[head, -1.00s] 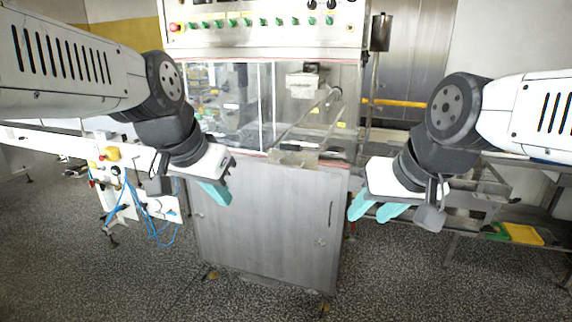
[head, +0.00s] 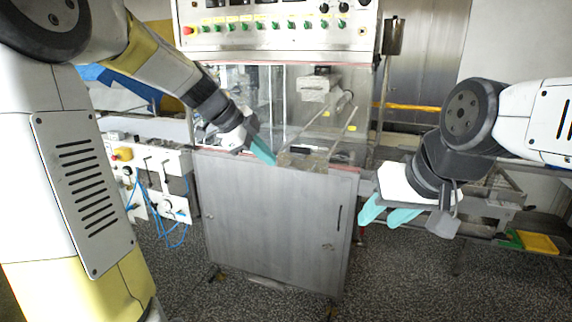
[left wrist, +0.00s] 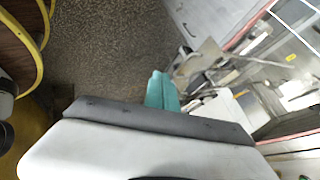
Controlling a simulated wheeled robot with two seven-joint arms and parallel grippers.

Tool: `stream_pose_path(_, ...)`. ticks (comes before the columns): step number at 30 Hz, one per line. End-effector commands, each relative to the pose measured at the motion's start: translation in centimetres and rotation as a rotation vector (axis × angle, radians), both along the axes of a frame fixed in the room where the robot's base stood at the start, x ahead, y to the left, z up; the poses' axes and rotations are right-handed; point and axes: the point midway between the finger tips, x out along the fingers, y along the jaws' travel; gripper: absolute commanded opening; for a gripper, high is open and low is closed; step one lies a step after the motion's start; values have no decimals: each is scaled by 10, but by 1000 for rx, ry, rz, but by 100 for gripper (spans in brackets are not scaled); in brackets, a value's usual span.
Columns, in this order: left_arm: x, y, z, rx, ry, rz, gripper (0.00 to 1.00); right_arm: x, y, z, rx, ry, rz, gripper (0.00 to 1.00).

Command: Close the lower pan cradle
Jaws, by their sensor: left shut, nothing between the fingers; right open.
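The enrober's steel cabinet (head: 275,220) stands in the middle of the head view. A small metal part, likely the lower pan cradle (head: 303,161), juts out at its top front edge below the clear window. Thin metal bars slope up behind it. My left gripper (head: 264,151) is shut and empty, its teal fingertips just left of that part; I cannot tell if they touch. In the left wrist view the shut fingers (left wrist: 162,90) are beside metal plates (left wrist: 205,60), probably the same part. My right gripper (head: 388,213) is open and empty, right of the cabinet.
The control panel (head: 275,28) with green knobs and a red button is above the window. A white bracket with blue hoses (head: 160,185) stands at left. A metal frame conveyor (head: 490,205) and a yellow tray (head: 538,243) are at right. The floor in front is clear.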

Motion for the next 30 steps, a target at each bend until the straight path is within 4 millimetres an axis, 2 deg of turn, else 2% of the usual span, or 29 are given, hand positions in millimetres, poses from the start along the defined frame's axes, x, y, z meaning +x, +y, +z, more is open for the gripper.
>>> stream_pose_path(15,34,-56,-75,-1,4,-4,0,0,0,0,0,0,0,41)
stream_pose_path(21,60,-62,-67,0,2,-1,0,0,0,0,0,0,0,41)
stream_pose_path(30,69,-64,-66,1,2,0,0,0,0,0,0,0,0,41)
